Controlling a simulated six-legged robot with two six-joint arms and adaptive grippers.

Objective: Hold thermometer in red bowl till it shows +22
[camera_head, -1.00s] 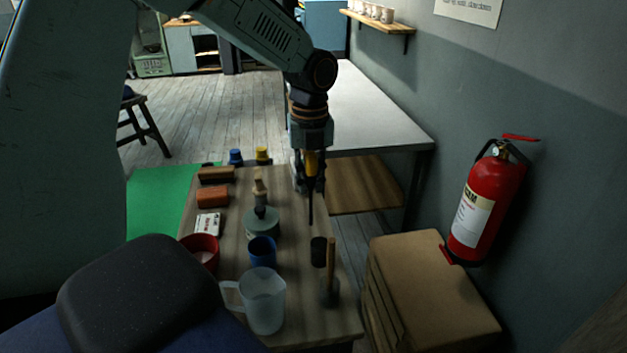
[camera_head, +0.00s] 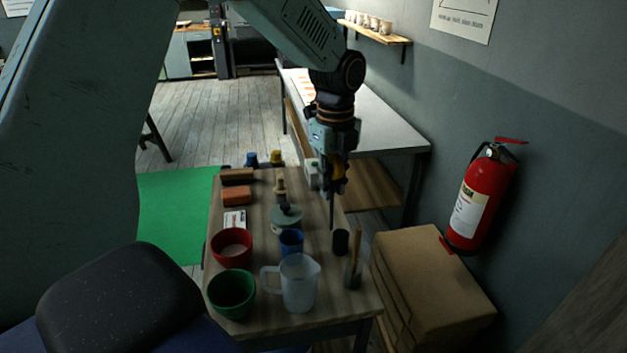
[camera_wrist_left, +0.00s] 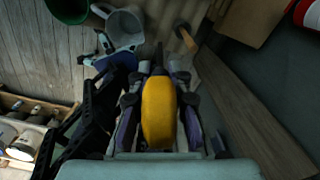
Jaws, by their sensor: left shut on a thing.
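My left gripper (camera_head: 334,186) is shut on the yellow handle of the thermometer (camera_head: 332,212), whose thin dark probe points down. It is over the right side of the wooden table, behind a black cup. In the left wrist view the yellow handle of the thermometer (camera_wrist_left: 158,112) sits between the fingers of the left gripper (camera_wrist_left: 158,100); no reading shows. The red bowl (camera_head: 231,263) stands at the table's left side with pale contents, left of the thermometer and apart from it. My right gripper is not in view.
Cardboard boxes (camera_head: 430,265) stand beyond.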

